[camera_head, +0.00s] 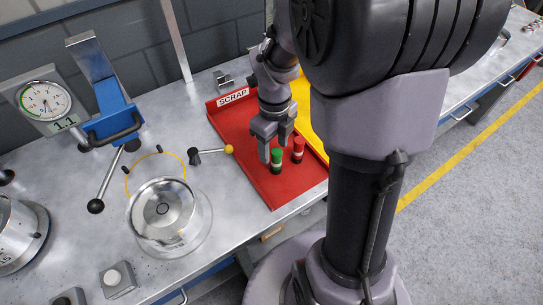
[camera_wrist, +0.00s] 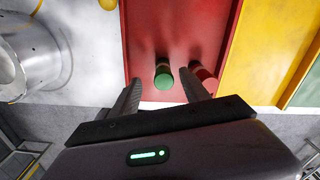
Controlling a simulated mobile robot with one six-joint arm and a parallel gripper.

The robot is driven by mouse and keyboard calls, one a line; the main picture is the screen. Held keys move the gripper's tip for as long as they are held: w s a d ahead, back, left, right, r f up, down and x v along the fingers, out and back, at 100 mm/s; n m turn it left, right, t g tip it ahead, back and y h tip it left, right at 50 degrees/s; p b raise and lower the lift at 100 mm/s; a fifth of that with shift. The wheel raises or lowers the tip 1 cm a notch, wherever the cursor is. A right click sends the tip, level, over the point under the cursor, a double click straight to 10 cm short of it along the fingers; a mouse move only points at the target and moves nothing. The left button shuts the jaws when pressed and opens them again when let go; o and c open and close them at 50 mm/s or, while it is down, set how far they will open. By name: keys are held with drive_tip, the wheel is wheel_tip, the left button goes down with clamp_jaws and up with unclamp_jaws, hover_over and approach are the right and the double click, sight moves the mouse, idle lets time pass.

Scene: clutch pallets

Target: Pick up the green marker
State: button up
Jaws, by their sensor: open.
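My gripper (camera_head: 272,148) is open, above and slightly behind the green marker in the head view. In the wrist view the green marker (camera_wrist: 163,78) shows between the two fingers, beyond their tips. The red marker (camera_wrist: 204,72) is partly hidden behind the right finger. I cannot tell the exact height gap between fingertips and marker.
A yellow tray (camera_head: 302,100) adjoins the red tray on the right. A lever with a yellow knob (camera_head: 229,149) and a round metal fixture (camera_head: 163,212) stand left of the tray. A gauge (camera_head: 44,100) is at far left. The red tray's left part is clear.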

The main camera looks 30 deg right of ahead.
sight(276, 158)
drive_tip(key=f, duration=0.2)
drive_tip(key=f+b, duration=0.2)
drive_tip(key=f, duration=0.1)
drive_tip(key=shift+d+f, duration=0.25)
drive_tip(key=shift+f, duration=0.05)
drive_tip(key=shift+s, duration=0.1)
clamp_jaws()
drive_tip(key=shift+r, duration=0.2)
